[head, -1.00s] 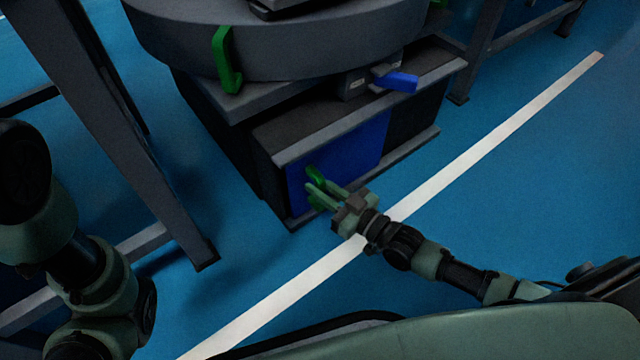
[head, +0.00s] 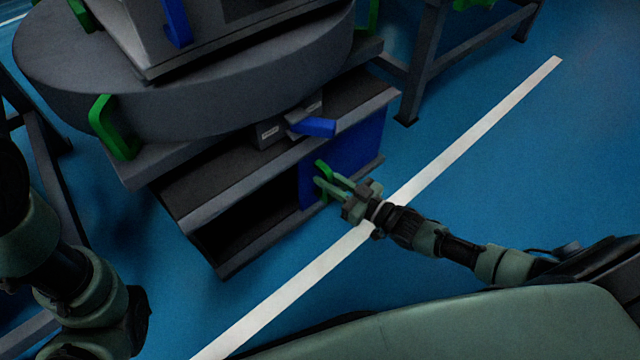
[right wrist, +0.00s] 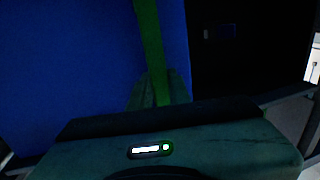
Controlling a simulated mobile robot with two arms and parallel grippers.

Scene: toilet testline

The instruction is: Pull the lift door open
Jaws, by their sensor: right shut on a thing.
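The lift door is a blue panel (head: 358,146) with a green handle (head: 322,168), in the front of the low grey base under the round platform. It covers the right part of the front, and a dark opening shows to its left. My right gripper (head: 328,184) is shut on the green handle. In the right wrist view the handle (right wrist: 150,45) rises from the fingers, with the blue door (right wrist: 70,70) behind it and a dark space at right. My left arm shows at the left edge; its gripper is not in view.
A blue lever (head: 315,127) juts out just above the door. The round grey platform (head: 230,95) overhangs the base, with a green handle (head: 112,128) on its rim. A table frame (head: 425,70) stands at the back right. The blue floor with a white line (head: 480,130) is clear.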

